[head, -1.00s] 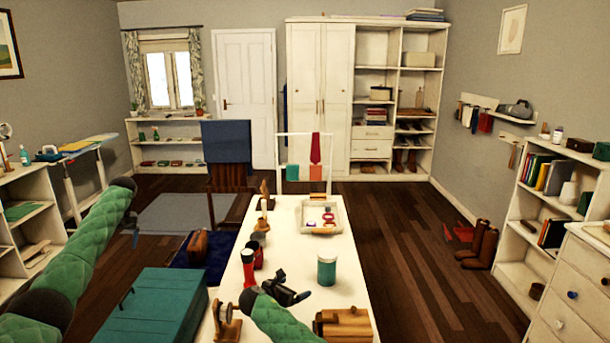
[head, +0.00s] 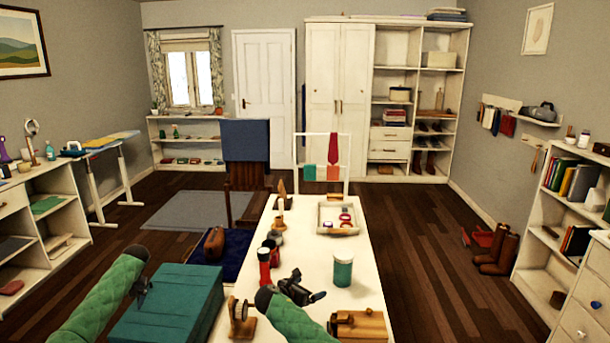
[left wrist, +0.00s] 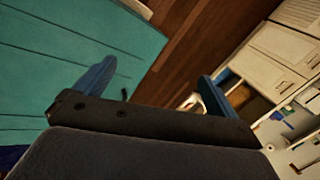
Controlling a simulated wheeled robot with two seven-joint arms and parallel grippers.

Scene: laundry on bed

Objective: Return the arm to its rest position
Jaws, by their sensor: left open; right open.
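My left arm, in a green quilted sleeve, comes in at the lower left of the head view. Its dark left gripper (head: 141,289) is beside the teal chest (head: 170,305), small and partly dark against it. In the left wrist view its two blue fingers (left wrist: 156,86) are spread wide with nothing between them. The chest also fills the left of that view (left wrist: 60,50). My right arm comes in at the bottom centre. Its black right gripper (head: 302,290) is open and appears empty over the white table (head: 310,255).
A chair (head: 246,165) stands behind. Open wooden floor (head: 420,250) lies to the right.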

